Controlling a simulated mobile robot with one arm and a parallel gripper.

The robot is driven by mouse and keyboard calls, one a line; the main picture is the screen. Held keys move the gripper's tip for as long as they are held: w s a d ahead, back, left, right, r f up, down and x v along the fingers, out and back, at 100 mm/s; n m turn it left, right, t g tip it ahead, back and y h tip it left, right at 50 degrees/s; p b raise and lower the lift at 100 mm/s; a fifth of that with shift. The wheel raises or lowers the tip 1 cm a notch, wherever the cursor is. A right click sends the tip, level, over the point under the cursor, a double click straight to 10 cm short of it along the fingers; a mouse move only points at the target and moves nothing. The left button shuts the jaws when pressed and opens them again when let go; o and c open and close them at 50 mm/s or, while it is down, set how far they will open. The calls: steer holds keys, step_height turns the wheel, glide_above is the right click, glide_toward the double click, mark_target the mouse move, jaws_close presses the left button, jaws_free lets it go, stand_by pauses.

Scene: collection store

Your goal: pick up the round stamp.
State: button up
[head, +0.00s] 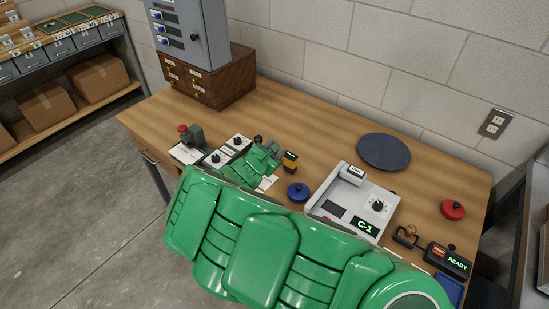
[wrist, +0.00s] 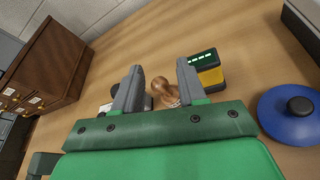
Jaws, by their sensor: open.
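A rounded wooden handle (wrist: 164,92), which looks like that of the round stamp, shows between the fingers in the wrist view. Its base is mostly hidden by my gripper. My gripper (wrist: 160,82) is open, with one grey finger on each side of the handle. I cannot tell whether either finger touches it. In the head view my gripper (head: 268,155) is low over the left middle of the desk, and the stamp there is hidden or too small to make out.
A yellow-and-black device (wrist: 209,70) stands close by the right finger. A blue round item with a black knob (head: 298,192) is nearby. A grey C-1 machine (head: 322,205), dark round mat (head: 384,151) and wooden-handled tool (head: 408,236) are farther right. A drawer cabinet (head: 232,77) stands behind.

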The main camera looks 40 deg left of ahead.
steer(key=s+f, duration=0.1)
steer(key=a+f+n, duration=0.1)
steer(key=s+a+f+n+g+y, duration=0.1)
steer(key=f, duration=0.1)
steer(key=shift+s+a, duration=0.15)
steer(key=shift+s, duration=0.2)
steer(key=shift+d+x, duration=0.1)
steer(key=shift+x, duration=1.8)
steer(key=shift+d+x, duration=0.15)
steer(key=shift+x, duration=1.8)
steer(key=c, duration=0.7)
